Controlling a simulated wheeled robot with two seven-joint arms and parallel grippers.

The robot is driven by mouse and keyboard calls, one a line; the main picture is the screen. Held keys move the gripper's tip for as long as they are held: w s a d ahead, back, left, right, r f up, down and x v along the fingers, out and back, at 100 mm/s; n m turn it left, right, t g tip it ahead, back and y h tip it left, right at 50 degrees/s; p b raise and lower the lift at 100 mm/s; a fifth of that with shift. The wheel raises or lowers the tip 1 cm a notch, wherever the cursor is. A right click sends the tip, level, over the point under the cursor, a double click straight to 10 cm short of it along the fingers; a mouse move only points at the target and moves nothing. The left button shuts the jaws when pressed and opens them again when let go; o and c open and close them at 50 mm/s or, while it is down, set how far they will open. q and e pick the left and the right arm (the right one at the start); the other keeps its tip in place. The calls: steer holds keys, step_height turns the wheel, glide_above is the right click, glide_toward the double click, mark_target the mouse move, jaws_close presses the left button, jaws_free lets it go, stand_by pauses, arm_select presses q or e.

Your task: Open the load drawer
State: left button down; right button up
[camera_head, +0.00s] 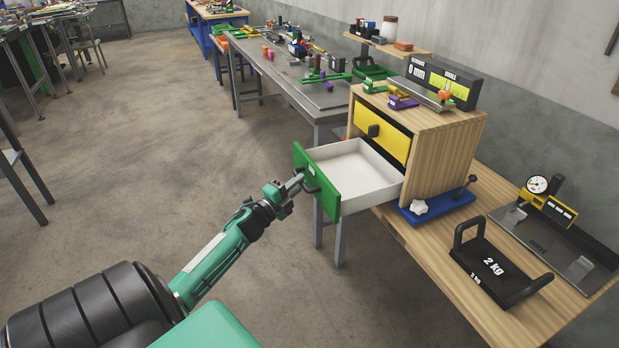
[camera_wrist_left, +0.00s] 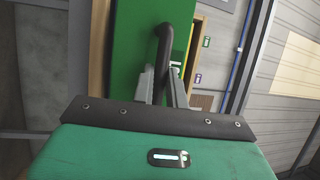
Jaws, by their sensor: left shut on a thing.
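The load drawer is the lower drawer of a wooden cabinet (camera_head: 450,150). Its green front (camera_head: 321,190) stands well out from the cabinet, and its white tray (camera_head: 360,168) shows empty. My left gripper (camera_head: 299,183) is at the green front, shut on the drawer's dark handle (camera_head: 311,181). In the left wrist view the dark handle (camera_wrist_left: 163,50) rises between the two grey fingers, in front of the green panel (camera_wrist_left: 132,50). My right gripper is not in view.
A yellow upper drawer (camera_head: 383,136) is closed. A blue base with a lever (camera_head: 437,207) sits before the cabinet. A black 2 kg weight (camera_head: 492,265) and a dial gauge (camera_head: 538,185) are on the wooden bench (camera_head: 435,245). Open floor lies left of the drawer.

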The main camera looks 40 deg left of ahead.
arm_select(q)
steer(key=shift+s+a, duration=0.1)
steer(key=shift+s, duration=0.15)
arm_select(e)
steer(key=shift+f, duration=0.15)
arm_select(q)
steer(key=c, duration=1.4)
jaws_free()
steer(key=s+f, duration=0.2)
steer(key=s, duration=1.1)
steer(key=shift+s+f, duration=0.2)
steer(key=shift+s, duration=0.1)
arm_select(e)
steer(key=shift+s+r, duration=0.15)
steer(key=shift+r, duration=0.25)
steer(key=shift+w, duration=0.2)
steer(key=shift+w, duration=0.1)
